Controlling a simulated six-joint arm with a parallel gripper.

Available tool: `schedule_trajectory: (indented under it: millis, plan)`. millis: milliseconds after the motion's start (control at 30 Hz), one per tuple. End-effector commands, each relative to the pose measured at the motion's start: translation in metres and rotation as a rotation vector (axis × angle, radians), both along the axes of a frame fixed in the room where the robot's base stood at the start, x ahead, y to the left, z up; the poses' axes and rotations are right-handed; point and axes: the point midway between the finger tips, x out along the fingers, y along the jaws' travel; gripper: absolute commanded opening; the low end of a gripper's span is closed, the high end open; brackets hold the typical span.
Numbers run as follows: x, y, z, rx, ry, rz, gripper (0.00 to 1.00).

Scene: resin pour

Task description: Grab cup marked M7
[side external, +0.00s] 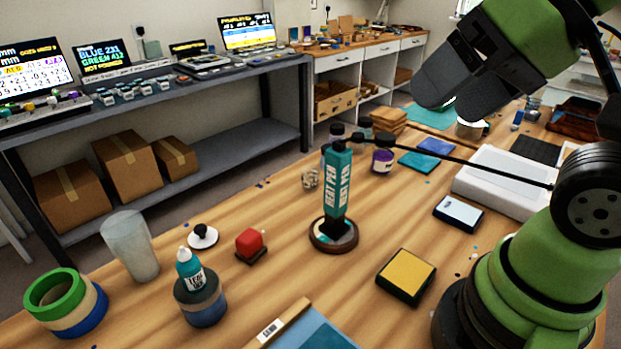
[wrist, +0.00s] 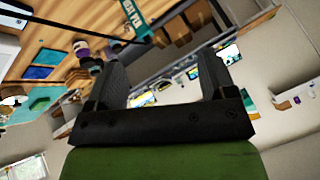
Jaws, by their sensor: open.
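No M7 mark is readable in either view, so I cannot tell which vessel carries it. A frosted translucent cup (side external: 130,246) stands upright at the left of the wooden bench. A metal-looking mug (side external: 472,129) stands at the back right, below my gripper. A dark jar with a purple label (side external: 383,156) stands near the bench's middle back. My gripper (side external: 447,106) is raised over the back right of the bench, far from the frosted cup. In the wrist view its jaws (wrist: 162,75) are apart with nothing held between them.
A teal heat pen (side external: 338,188) stands upright mid-bench, its cable crossing to the right. Tape rolls (side external: 66,302), a teal bottle (side external: 190,268), a red block (side external: 250,243) and a yellow pad (side external: 405,275) sit in front. Bare wood lies between them.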

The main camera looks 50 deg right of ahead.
Motion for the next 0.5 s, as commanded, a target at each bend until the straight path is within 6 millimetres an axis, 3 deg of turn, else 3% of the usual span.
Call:
schedule_trajectory:
  millis: [267,367,500]
  plan:
    - [0.003,-0.001,0.001,-0.001,0.008,-0.009,0.77]
    - [0.016,-0.006,0.002,-0.013,0.044,-0.049,0.77]
    - [0.053,-0.02,0.0,-0.048,0.126,-0.162,0.77]
